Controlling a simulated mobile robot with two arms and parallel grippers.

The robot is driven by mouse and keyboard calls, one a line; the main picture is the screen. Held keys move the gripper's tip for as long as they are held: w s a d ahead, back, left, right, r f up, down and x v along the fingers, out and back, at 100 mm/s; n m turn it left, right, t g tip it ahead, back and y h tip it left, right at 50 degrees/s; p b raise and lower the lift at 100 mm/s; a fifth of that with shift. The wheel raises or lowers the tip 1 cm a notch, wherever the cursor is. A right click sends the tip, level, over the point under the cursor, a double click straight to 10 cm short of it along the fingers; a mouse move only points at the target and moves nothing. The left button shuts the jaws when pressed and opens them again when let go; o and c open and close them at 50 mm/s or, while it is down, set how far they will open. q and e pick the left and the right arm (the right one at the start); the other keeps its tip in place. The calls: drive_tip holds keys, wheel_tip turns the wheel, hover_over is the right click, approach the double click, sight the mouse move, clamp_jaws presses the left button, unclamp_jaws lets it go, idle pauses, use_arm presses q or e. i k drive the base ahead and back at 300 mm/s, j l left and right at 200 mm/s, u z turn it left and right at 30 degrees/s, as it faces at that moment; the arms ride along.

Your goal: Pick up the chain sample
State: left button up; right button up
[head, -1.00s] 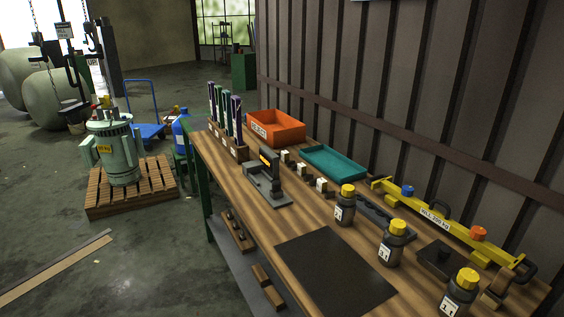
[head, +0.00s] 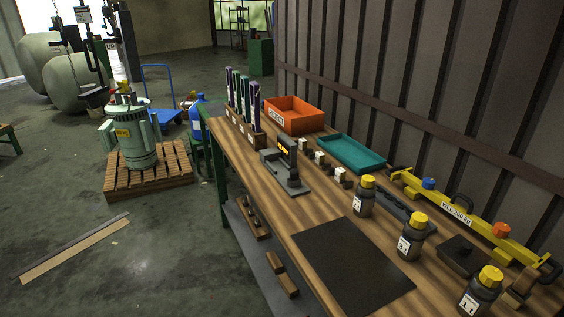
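Neither of my grippers is in view. I cannot pick out the chain sample with certainty. On the wooden workbench (head: 285,217), small dark pieces with white tags (head: 319,158) stand in a row between a dark measuring stand (head: 287,170) with a lit yellow display and a teal tray (head: 350,153). They are too small to tell what they are. An orange tray (head: 294,115) with a white label sits behind, and its visible inside looks empty.
Three yellow-capped bottles (head: 410,236), a black mat (head: 352,265) and a yellow lifting beam (head: 470,217) occupy the bench's near and right parts. A rack of upright coloured strips (head: 243,100) stands at its far end. A green machine (head: 135,140) stands on a pallet (head: 150,180). Floor left of the bench is mostly clear.

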sight(302, 143)
drive_tip(key=i+j, duration=0.35)
drive_tip(key=i+j+z, duration=0.1)
drive_tip(key=i+j, duration=0.55)
drive_tip(key=j, duration=0.2)
drive_tip(key=i+j+z, duration=0.1)
drive_tip(key=i+j, duration=0.55)
drive_tip(key=j, duration=0.2)
drive_tip(key=i+j+z, duration=0.1)
drive_tip(key=i+j, duration=0.5)
drive_tip(key=j, duration=0.3)
drive_tip(key=i+l+z, duration=0.05)
